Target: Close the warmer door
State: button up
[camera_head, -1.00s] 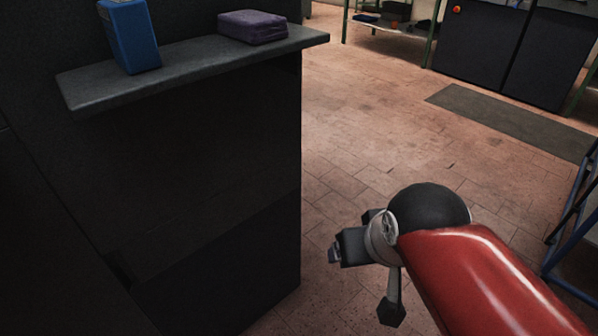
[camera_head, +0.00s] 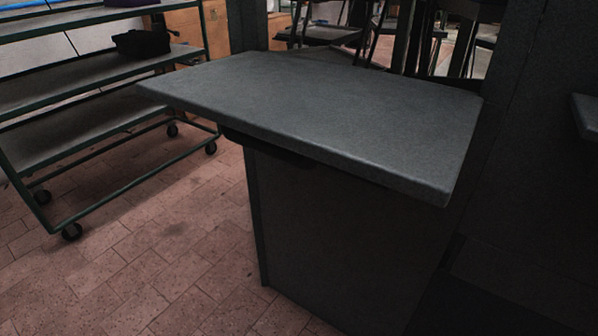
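I cannot make out a warmer door for certain in the head view. A dark grey flat slab (camera_head: 330,105) juts out at the centre on top of a dark body (camera_head: 335,235); I cannot tell whether it is a lowered door or a fixed worktop. My gripper and arm are not in view.
A wheeled green-framed rack (camera_head: 75,128) stands at the left, with a black item (camera_head: 143,43) on a shelf. A tall dark panel (camera_head: 530,150) rises at the right, with a shelf edge (camera_head: 588,117) beside it. Tiled floor (camera_head: 150,265) is clear at the lower left.

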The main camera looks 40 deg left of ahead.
aim_at(413, 140)
jog(key=u, duration=1.3)
jog(key=k+j+u, duration=0.25)
